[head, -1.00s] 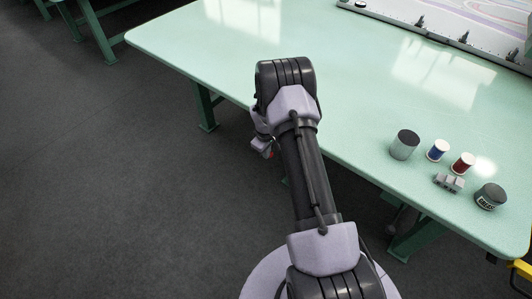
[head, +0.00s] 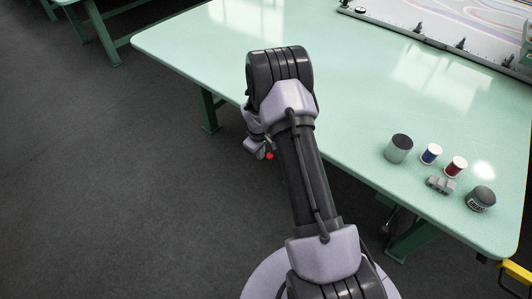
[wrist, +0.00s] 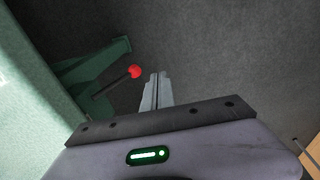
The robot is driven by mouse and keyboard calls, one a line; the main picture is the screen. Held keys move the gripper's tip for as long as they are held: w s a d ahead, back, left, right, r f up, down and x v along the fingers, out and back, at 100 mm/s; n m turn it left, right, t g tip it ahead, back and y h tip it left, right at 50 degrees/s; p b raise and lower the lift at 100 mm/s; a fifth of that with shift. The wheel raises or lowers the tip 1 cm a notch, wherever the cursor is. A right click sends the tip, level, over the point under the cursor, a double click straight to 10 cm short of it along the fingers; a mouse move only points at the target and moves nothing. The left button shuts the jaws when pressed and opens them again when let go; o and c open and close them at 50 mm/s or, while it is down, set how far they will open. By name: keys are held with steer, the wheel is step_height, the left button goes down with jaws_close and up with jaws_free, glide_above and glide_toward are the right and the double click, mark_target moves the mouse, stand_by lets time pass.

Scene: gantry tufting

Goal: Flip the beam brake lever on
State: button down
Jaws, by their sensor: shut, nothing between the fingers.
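The brake lever has a round red knob (wrist: 134,71) on a dark rod (wrist: 110,86), slanting out from the green table frame in the wrist view. The red knob also shows as a small dot in the head view (head: 270,156), below the table's near edge. My gripper (wrist: 157,77) is shut and empty. In the wrist view its fingertips appear just right of the knob; I cannot tell whether they touch it. In the head view my gripper (head: 256,148) is partly hidden beneath my arm. The lever's base and pivot are not clear.
The pale green table (head: 345,75) carries a dark-lidded jar (head: 398,149), blue (head: 431,154) and red (head: 456,167) spools, a grey block (head: 440,185) and a dark tub (head: 481,199). Green legs (head: 209,112) stand below. The dark floor (head: 110,180) at left is clear.

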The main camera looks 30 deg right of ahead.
steer(key=s+a+r+p, duration=0.1)
steer(key=a+r, duration=0.2)
steer(key=r, duration=0.2)
steer(key=shift+a+p, duration=0.15)
steer(key=shift+p, duration=0.2)
steer(key=shift+s, duration=0.1)
